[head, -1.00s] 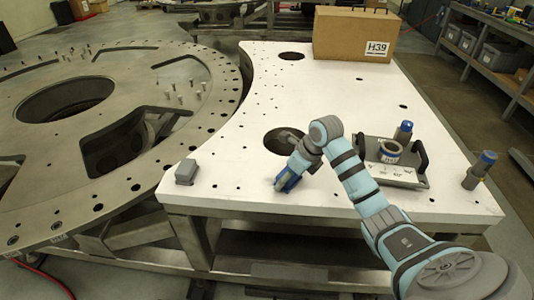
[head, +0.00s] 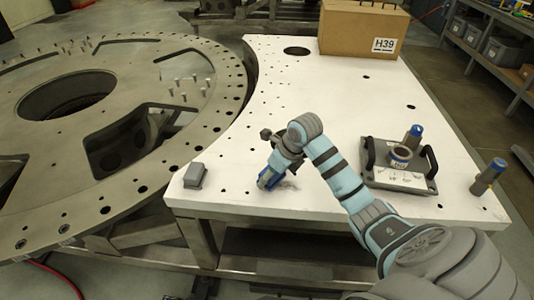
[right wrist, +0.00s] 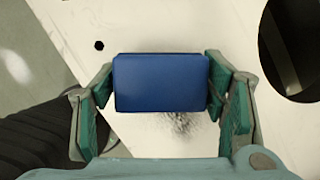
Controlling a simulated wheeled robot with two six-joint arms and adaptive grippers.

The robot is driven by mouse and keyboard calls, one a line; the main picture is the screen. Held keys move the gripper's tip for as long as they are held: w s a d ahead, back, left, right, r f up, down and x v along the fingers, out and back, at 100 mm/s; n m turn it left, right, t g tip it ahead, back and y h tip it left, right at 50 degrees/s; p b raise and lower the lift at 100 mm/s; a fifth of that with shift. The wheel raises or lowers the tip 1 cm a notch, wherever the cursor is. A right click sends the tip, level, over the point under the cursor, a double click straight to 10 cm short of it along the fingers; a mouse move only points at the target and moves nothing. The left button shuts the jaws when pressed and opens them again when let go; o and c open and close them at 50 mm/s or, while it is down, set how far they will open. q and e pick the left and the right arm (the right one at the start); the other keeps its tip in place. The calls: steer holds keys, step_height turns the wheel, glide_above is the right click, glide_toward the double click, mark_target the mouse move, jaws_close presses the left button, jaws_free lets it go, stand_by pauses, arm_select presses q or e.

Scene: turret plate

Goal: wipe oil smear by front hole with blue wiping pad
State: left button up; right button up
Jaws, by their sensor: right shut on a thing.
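My right gripper (head: 268,179) is shut on the blue wiping pad (right wrist: 160,82), holding it by its two short sides, low over the white plate (head: 330,105) near its front edge. I cannot tell whether the pad touches the plate. The oil smear (right wrist: 180,122) is a dark speckled patch beside the pad in the right wrist view, partly hidden by it. In the head view the smear (head: 289,184) shows faintly right of the pad. The front hole (right wrist: 292,45) is at the right of the wrist view; my arm mostly covers it in the head view. My left gripper is not in view.
A small grey block (head: 195,175) sits left of the pad. A grey tray (head: 399,178) with handles, a ring and a blue-topped cylinder stands at the right, another cylinder (head: 488,176) beyond it. A cardboard box (head: 362,30) stands at the back.

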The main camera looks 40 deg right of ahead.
mark_target(268, 167)
steer(key=v, duration=0.1)
steer(key=p+v, duration=0.2)
steer(key=shift+w+r, duration=0.2)
steer(key=shift+w+a+r+p, duration=0.1)
steer(key=shift+r+p, duration=0.5)
steer(key=shift+r, duration=0.1)
steer(key=shift+w+a+r+p, duration=0.1)
steer(key=shift+r+p, duration=0.45)
steer(key=shift+r, duration=0.15)
steer(key=shift+s+d, duration=0.1)
